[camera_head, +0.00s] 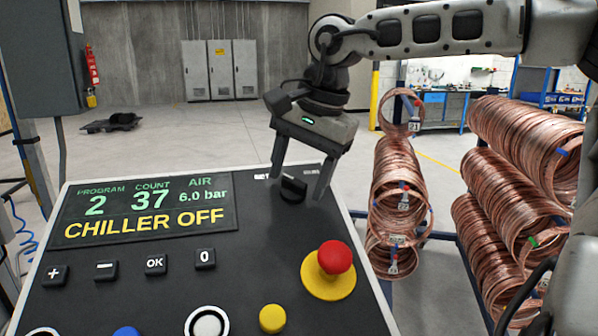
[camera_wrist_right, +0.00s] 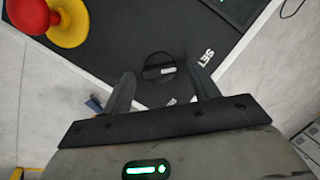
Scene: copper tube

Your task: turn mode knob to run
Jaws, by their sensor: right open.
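The mode knob (camera_head: 293,188) is a black round knob at the top right of the dark control panel (camera_head: 262,235). In the wrist view the knob (camera_wrist_right: 157,66) has a raised bar with a short white mark. A white SET label is beside it, and another label is partly hidden near a finger. My right gripper (camera_head: 297,191) is open, pointing down, with one finger on each side of the knob. In the wrist view the right gripper (camera_wrist_right: 163,84) shows its fingers apart; I cannot tell whether they touch the knob. My left gripper is not in view.
A red emergency button (camera_head: 335,257) on a yellow base stands up close to the knob. The display (camera_head: 145,210) reads CHILLER OFF. Small black keys (camera_head: 155,264) and a yellow button (camera_head: 272,318) are nearer. Copper coils (camera_head: 400,190) hang right of the panel.

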